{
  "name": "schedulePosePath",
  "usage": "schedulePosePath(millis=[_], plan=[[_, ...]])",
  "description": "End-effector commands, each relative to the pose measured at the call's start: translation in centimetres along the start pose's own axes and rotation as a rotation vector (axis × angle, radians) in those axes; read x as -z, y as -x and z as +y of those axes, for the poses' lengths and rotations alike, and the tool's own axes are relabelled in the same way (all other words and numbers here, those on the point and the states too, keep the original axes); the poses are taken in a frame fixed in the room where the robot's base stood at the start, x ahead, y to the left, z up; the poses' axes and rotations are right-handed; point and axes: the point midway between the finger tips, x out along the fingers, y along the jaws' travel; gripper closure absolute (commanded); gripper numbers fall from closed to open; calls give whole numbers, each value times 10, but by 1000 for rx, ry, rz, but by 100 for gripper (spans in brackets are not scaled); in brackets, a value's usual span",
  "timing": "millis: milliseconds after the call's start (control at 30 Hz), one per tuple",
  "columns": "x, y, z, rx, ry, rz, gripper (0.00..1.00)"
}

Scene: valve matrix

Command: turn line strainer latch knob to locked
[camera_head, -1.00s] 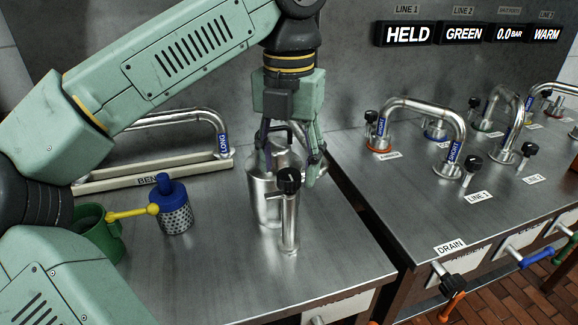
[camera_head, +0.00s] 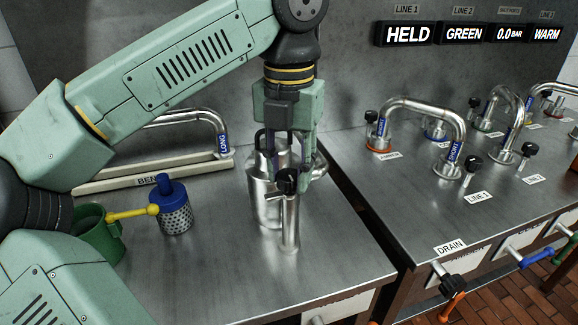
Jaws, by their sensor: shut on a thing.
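The black latch knob (camera_head: 285,181) sits on top of an upright steel post (camera_head: 290,225) at the front of the left bench. A steel housing (camera_head: 261,203) with a handle stands just behind and left of the post. My gripper (camera_head: 291,178) points down over the post top, its fingers shut on the knob. The fingers partly hide the knob and the housing, and I cannot read which way the knob is turned.
A long pipe (camera_head: 190,118) lies behind. The right bench (camera_head: 415,215) bears bent pipes and valves. Signs read HELD, GREEN, 0.0 BAR and WARM.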

Motion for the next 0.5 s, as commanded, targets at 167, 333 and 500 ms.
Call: schedulePosePath(millis=[167,333,500], plan=[[0,0,0,0,0,0,96],[0,0,0,0,-8,0,96],[0,0,0,0,-54,-1,96]])
